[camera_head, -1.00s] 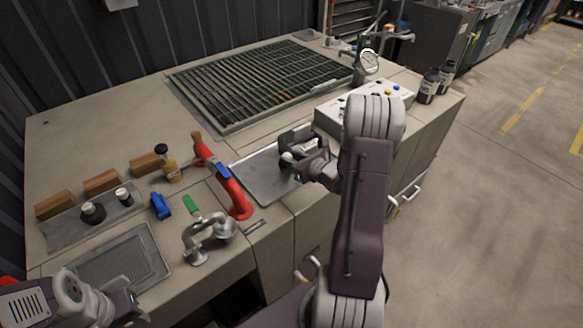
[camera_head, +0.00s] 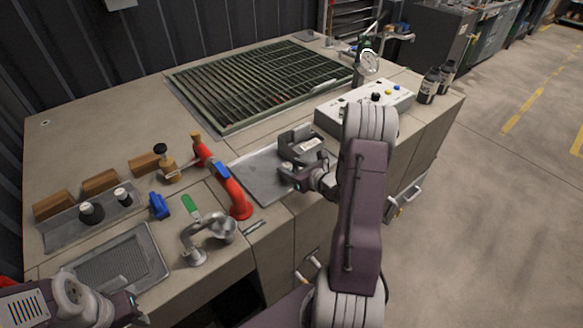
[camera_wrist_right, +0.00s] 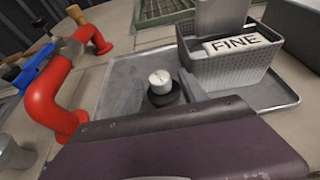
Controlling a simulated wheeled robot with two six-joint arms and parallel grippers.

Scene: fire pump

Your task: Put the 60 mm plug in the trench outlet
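A plug with a white top (camera_wrist_right: 160,82) and a black base stands upright on the grey metal tray (camera_wrist_right: 118,92) in the right wrist view, left of the basket marked FINE. It shows small in the head view, beside my right gripper (camera_head: 308,180). That gripper is low over the tray's right side; its fingers are too small to tell open from shut. Two more plugs, a larger (camera_head: 91,212) and a smaller (camera_head: 123,197), stand on the left rack. No size marks are legible. My left gripper (camera_head: 132,308) is at the lower left, partly cut off. I cannot make out the outlet opening.
A green grate (camera_head: 265,80) lies behind. A white control box (camera_head: 385,98) stands right of the tray.

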